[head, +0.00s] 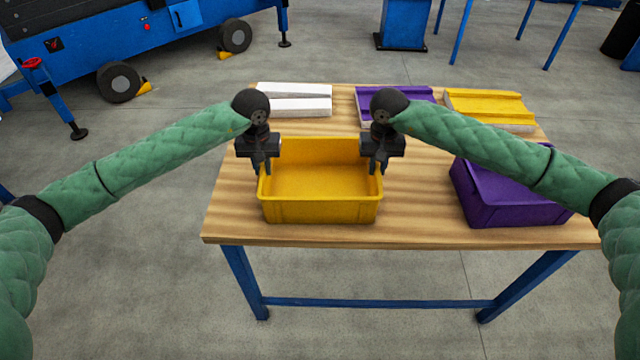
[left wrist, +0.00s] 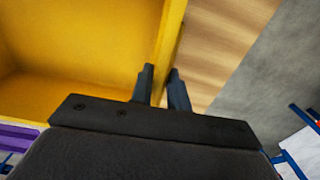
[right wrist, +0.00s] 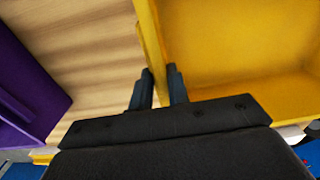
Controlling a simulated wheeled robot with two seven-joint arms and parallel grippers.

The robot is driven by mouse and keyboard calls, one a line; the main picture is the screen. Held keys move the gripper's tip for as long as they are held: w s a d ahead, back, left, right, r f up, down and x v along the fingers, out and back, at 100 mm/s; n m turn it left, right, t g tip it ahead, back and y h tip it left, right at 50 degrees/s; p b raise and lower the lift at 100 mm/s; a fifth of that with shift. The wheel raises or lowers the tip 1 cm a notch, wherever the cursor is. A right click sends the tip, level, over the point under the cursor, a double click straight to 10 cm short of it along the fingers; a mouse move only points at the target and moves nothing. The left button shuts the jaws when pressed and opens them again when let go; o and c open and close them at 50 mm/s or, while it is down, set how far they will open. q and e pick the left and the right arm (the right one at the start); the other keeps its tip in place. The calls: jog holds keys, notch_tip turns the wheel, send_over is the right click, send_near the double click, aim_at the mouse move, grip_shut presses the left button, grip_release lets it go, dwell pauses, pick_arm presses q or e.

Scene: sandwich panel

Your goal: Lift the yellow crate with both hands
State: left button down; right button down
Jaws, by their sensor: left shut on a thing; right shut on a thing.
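The yellow crate (head: 320,210) is upright and looks empty, near the front edge of the wooden table in the head view. I cannot tell for sure whether its base touches the table. My left gripper (head: 262,170) is shut on the crate's left wall; the left wrist view shows its fingers (left wrist: 162,88) on either side of the yellow wall (left wrist: 172,40). My right gripper (head: 377,170) is shut on the crate's right wall; the right wrist view shows its fingers (right wrist: 160,88) straddling that wall (right wrist: 150,40). Both grippers point down from above.
A purple crate (head: 510,215) stands on the table (head: 420,235) to the right, under my right forearm. White (head: 300,107), purple (head: 420,95) and yellow (head: 490,105) panels lie along the back. A blue machine (head: 130,45) stands on the floor behind.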

pick_arm(q)
jog(key=shift+r, duration=0.2)
pick_arm(e)
jog(key=shift+r, duration=0.2)
